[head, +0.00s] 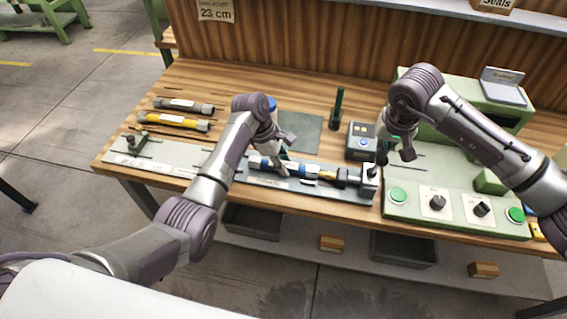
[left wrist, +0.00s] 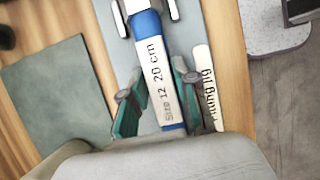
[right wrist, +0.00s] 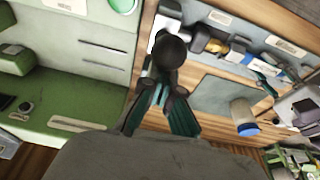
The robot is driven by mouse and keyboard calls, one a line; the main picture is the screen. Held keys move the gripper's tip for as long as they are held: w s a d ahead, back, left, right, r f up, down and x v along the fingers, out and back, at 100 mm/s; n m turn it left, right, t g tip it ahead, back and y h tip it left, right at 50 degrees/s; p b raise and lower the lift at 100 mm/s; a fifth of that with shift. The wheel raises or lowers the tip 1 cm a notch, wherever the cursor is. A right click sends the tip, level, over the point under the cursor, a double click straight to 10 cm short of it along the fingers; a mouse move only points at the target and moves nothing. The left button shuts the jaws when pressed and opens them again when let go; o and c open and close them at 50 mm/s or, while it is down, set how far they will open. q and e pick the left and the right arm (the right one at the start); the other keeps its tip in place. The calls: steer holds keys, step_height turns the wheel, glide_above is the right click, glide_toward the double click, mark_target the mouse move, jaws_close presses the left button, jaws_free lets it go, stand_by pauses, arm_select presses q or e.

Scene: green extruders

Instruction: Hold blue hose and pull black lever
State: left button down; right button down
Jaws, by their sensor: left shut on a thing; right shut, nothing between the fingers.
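The blue hose (head: 300,169) with a white label lies along the grey fixture strip (head: 335,191) on the bench. In the left wrist view, the hose (left wrist: 152,60) reads "Size 12 20 cm". My left gripper (head: 283,164) is shut on it, and its green fingers (left wrist: 158,98) sit on both sides of the hose. The black lever (right wrist: 170,50) with a round knob stands at the fixture's right end. My right gripper (head: 407,152) is shut and empty; its fingertips (right wrist: 163,92) are at the lever in the right wrist view. Whether they touch it cannot be told.
A green control panel (head: 455,212) with knobs and buttons is to the right. Grey and yellow hoses (head: 178,122) lie at the left. A grey mat (head: 300,130), a dark device (head: 361,140) and an upright dark green post (head: 337,107) are behind the fixture.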

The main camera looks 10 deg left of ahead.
steer(key=shift+s+f, duration=0.15)
steer(key=shift+s, duration=0.35)
arm_select(q)
steer(key=shift+d, duration=0.1)
arm_select(e)
steer(key=shift+s+f, duration=0.1)
steer(key=shift+s, duration=0.05)
steer(key=shift+s+f, duration=0.3)
steer(key=shift+s, duration=0.25)
steer(key=shift+w+r, duration=1.1)
steer(key=shift+w, duration=0.2)
steer(key=w+v, duration=0.1)
steer(key=v, duration=0.5)
steer(key=shift+w+r, duration=0.2)
steer(key=shift+r, duration=0.35)
